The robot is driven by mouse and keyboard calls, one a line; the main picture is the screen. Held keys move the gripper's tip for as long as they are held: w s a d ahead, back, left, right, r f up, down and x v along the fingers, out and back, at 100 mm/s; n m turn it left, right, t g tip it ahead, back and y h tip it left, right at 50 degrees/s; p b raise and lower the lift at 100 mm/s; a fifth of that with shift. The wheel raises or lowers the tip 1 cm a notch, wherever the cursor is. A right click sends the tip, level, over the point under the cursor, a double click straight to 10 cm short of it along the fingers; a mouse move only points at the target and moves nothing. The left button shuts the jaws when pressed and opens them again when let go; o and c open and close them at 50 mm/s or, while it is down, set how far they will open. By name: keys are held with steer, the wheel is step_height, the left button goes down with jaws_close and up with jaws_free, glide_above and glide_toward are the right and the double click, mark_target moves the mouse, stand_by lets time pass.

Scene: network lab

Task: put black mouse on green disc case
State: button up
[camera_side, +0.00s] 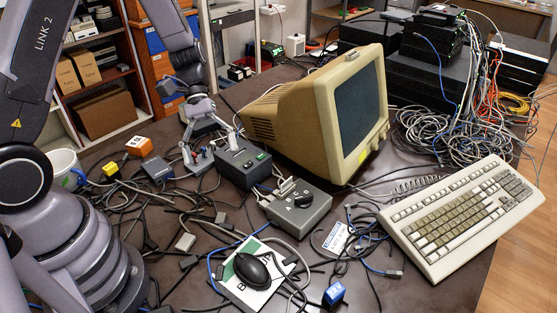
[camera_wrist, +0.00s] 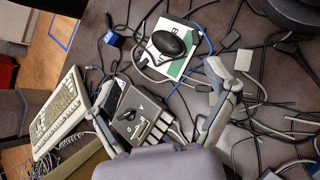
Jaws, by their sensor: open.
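The black mouse (camera_side: 252,270) lies on top of the flat green and white disc case (camera_side: 256,245) at the front of the table. In the wrist view the mouse (camera_wrist: 169,41) rests on the case (camera_wrist: 178,68), within its outline or close to it, with green and white parts showing around it. My gripper (camera_side: 210,150) is open and empty, well behind the mouse and case in the side view. In the wrist view its fingers (camera_wrist: 160,77) are spread wide, with nothing held between them. The mouse and case lie beyond the fingertips.
A grey switch box (camera_side: 305,222) and a dark box (camera_side: 238,165) stand near my gripper. A beige monitor (camera_side: 290,105) and keyboard (camera_side: 462,215) are to the right. Loose cables surround the case. A blue block (camera_side: 334,293) and a white mug (camera_side: 63,163) also stand on the table.

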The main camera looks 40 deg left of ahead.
steer(key=s+a+r+m+t+y, duration=0.3)
steer(key=s+r+m+t+y, duration=0.1)
steer(key=r, duration=0.6)
steer(key=s+a+r+m+t+y, duration=0.3)
steer(key=s+r+t, duration=0.3)
steer(key=s+r, duration=0.3)
steer(key=shift+a+r+m+y, duration=0.4)
steer(key=shift+a+r+y, duration=0.1)
steer(key=shift+y, duration=0.1)
